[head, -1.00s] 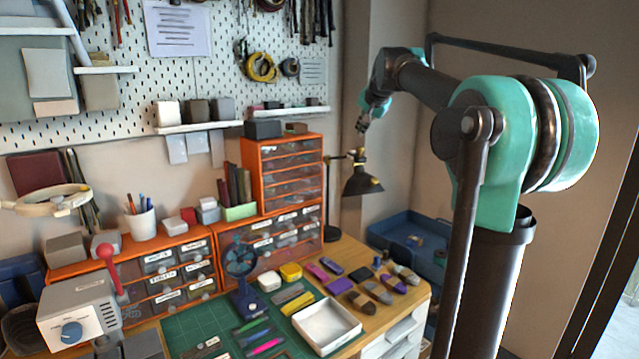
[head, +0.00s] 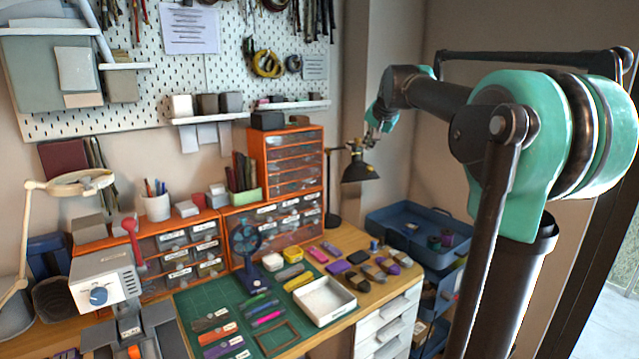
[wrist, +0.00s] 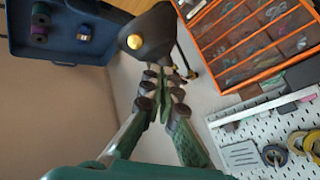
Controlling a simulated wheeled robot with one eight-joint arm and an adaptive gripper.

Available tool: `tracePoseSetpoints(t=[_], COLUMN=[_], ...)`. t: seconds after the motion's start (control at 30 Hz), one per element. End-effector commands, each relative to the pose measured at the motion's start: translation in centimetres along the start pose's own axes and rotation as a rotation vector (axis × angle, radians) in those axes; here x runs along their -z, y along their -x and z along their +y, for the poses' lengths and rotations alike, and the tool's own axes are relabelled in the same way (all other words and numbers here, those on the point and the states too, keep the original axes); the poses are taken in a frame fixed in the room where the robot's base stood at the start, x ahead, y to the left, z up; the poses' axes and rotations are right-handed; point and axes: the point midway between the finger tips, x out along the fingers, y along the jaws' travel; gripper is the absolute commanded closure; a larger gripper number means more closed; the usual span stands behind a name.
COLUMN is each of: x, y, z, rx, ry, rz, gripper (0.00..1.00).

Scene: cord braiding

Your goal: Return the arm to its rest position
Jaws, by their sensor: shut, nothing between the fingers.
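My gripper (head: 371,141) hangs at the end of my teal and dark grey arm, in the air in front of the wall corner. In the head view it overlaps the black desk lamp (head: 361,170). In the wrist view my gripper (wrist: 169,97) has its fingertips together with nothing between them. The lamp head (wrist: 149,40) shows just beyond the fingertips in the wrist view; I cannot tell how far apart they are.
An orange drawer cabinet (head: 287,164) stands left of the lamp. A blue tray (head: 383,218) sits below at the right. The workbench holds a green cutting mat (head: 193,309), a white tray (head: 322,301) and several small coloured pieces. A pegboard (head: 228,72) covers the wall.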

Motion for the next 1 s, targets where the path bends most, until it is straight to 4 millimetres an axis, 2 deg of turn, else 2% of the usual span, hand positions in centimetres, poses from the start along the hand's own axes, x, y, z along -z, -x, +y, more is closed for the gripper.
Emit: tracePoseSetpoints(t=[0.17,0.27,0.37,0.6,0.8,0.9,1.0], x=[-3.9,-6.8,-10.8,-23.9,-34.8,-39.2,-42.3], y=[-1.4,-2.3,-3.2,-4.9,-4.6,-4.1,-3.7], z=[3.0,5.3,8.3,18.1,25.9,29.0,31.1], rx=[-0.028,-0.048,-0.073,-0.143,-0.192,-0.210,-0.222], ry=[0.057,0.098,0.149,0.306,0.425,0.471,0.503], rz=[-0.027,-0.049,-0.077,-0.169,-0.248,-0.280,-0.304], gripper=[1.00,1.00,1.00,1.00,1.00,1.00,1.00])
